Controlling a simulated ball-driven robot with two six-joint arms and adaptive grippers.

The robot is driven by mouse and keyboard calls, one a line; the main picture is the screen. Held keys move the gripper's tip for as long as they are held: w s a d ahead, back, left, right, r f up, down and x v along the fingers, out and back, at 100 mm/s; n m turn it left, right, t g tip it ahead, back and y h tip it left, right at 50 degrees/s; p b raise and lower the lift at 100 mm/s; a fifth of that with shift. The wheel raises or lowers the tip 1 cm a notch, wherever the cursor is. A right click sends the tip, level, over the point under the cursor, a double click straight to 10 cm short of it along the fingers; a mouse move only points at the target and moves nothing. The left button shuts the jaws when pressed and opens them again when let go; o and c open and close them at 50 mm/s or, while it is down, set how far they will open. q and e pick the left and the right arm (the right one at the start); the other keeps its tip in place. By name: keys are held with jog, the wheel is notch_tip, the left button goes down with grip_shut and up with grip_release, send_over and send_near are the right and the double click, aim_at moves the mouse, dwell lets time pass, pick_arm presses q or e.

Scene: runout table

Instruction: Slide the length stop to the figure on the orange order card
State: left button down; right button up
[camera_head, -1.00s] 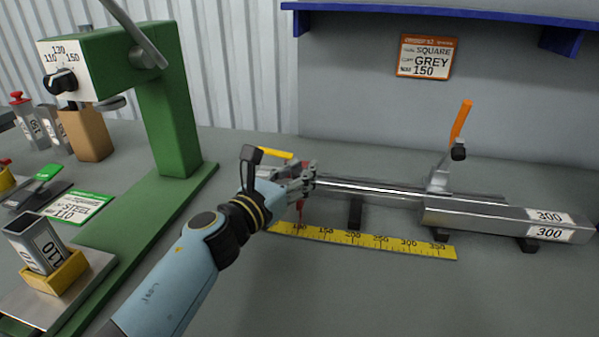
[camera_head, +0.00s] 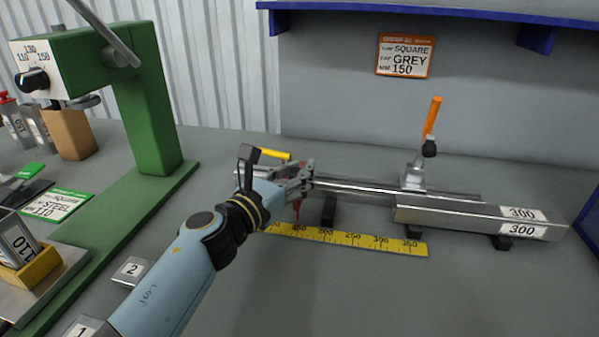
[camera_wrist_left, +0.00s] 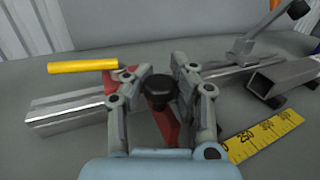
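The length stop is red, with a black knob (camera_wrist_left: 159,90) and a yellow handle (camera_wrist_left: 82,66). It sits on the steel rail (camera_head: 350,186). Its red pointer (camera_head: 297,208) hangs by the yellow scale (camera_head: 352,241), near the 150 mark; the fingers partly hide this. My left gripper (camera_head: 300,178) has its fingers on both sides of the knob and appears closed on the stop. The orange order card (camera_head: 405,56) on the back wall reads SQUARE, GREY, 150. My right gripper is not in view.
A square tube (camera_head: 455,212) marked 300 lies on the right, beside an orange-handled clamp (camera_head: 431,118). A green press (camera_head: 150,120) stands at left, with a green-edged card (camera_head: 57,205) by its base. The front table is mostly clear.

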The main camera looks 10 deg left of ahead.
pick_arm(q)
jog(key=c, duration=1.2)
grip_release()
jog(key=shift+s+d+f, duration=0.1)
jog(key=shift+s+f, duration=0.05)
jog(key=shift+s, duration=0.2)
jog(key=shift+o, duration=1)
jog(key=shift+d, duration=0.1)
jog(key=shift+w, duration=0.1)
jog(key=v, duration=1.2)
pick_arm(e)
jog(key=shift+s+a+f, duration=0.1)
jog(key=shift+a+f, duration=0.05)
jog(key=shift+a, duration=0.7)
